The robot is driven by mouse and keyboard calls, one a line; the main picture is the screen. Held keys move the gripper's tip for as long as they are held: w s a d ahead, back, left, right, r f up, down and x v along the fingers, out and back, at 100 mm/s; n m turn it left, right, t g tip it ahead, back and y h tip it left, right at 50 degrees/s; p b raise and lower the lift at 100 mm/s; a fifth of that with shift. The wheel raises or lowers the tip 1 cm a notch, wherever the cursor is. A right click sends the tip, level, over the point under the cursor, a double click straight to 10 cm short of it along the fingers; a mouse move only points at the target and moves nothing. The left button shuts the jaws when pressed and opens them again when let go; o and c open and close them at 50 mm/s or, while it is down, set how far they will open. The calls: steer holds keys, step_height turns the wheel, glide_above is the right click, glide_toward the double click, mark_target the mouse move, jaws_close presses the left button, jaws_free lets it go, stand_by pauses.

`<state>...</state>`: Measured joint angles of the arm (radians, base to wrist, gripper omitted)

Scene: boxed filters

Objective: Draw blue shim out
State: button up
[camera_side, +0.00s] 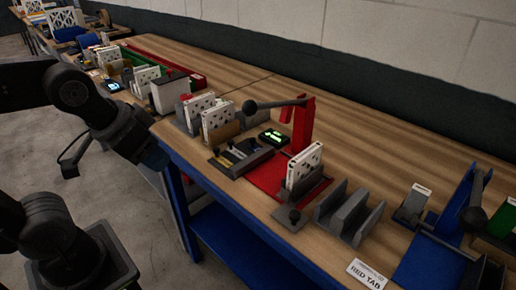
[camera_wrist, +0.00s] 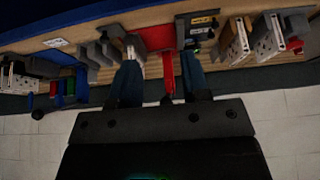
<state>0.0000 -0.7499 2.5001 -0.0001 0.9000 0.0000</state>
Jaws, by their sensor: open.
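My gripper (camera_wrist: 161,62) shows in the wrist view with its two dark blue fingers apart and nothing between them. In the side view my gripper (camera_side: 153,158) hangs at the bench's front edge, left of the red fixture. I cannot single out a blue shim for sure. A grey slotted tray (camera_side: 240,156) holds several thin dark and yellow-marked pieces, too small to tell apart. The red fixture (camera_side: 268,175) has an upright red post, and a white perforated filter (camera_side: 304,165) stands in a dark holder at its right end.
A grey channel block (camera_side: 348,212) stands right of the red fixture, and a blue fixture (camera_side: 430,262) is farther right. More white filters (camera_side: 218,120) stand in holders left of the tray. Bare wood (camera_side: 360,130) lies behind, toward the wall.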

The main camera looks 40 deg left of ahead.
steer(key=shift+o, duration=0.4)
steer(key=shift+w+r, duration=0.25)
steer(key=w+a+r+n+g, duration=0.2)
steer(key=w+r+n, duration=0.2)
steer(key=w+n, duration=0.4)
steer(key=n+g, duration=0.4)
steer(key=n, duration=1.5)
glide_above(253, 139)
step_height(253, 139, down, 9)
step_height(253, 139, down, 13)
steer(key=shift+a, duration=0.1)
jaws_close()
